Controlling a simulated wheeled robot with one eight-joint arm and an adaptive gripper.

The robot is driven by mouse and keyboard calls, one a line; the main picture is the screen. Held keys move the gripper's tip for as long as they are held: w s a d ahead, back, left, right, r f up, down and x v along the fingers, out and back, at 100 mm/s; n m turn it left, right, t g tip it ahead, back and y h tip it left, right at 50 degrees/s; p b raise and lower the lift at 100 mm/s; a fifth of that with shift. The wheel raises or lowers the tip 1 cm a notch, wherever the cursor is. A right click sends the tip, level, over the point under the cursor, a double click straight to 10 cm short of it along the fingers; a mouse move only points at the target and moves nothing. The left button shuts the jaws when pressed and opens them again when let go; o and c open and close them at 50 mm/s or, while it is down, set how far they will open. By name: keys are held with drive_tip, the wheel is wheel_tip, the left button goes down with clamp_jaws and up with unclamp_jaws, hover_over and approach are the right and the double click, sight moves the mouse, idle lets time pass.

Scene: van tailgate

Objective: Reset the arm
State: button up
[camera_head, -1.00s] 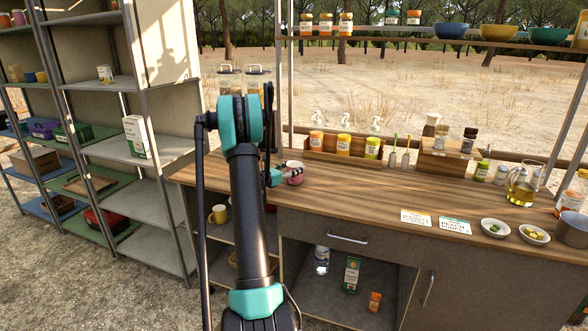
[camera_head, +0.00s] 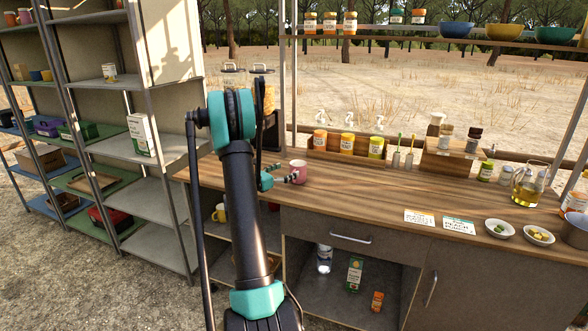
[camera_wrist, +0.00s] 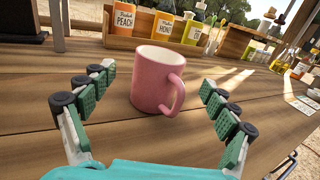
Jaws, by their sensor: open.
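My gripper (camera_wrist: 155,115) is open, its two green-padded fingers spread wide. In the wrist view a pink mug (camera_wrist: 153,82) stands upright on the wooden counter (camera_wrist: 60,85), in front of and between the fingers, with its handle to the right. The fingers do not touch it. In the head view my gripper (camera_head: 282,178) is partly hidden behind my arm, and the pink mug (camera_head: 298,172) stands just beyond its fingertips.
A wooden box (camera_wrist: 188,42) of labelled bottles stands behind the mug. Cards (camera_head: 419,217), white bowls (camera_head: 499,229) and an oil jug (camera_head: 529,186) are on the right of the counter. A metal shelf (camera_head: 150,205) stands at the left. The counter's middle is clear.

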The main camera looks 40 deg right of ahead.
drive_tip(key=a, duration=0.5)
drive_tip(key=shift+s+a, duration=0.25)
drive_tip(key=shift+a, duration=0.15)
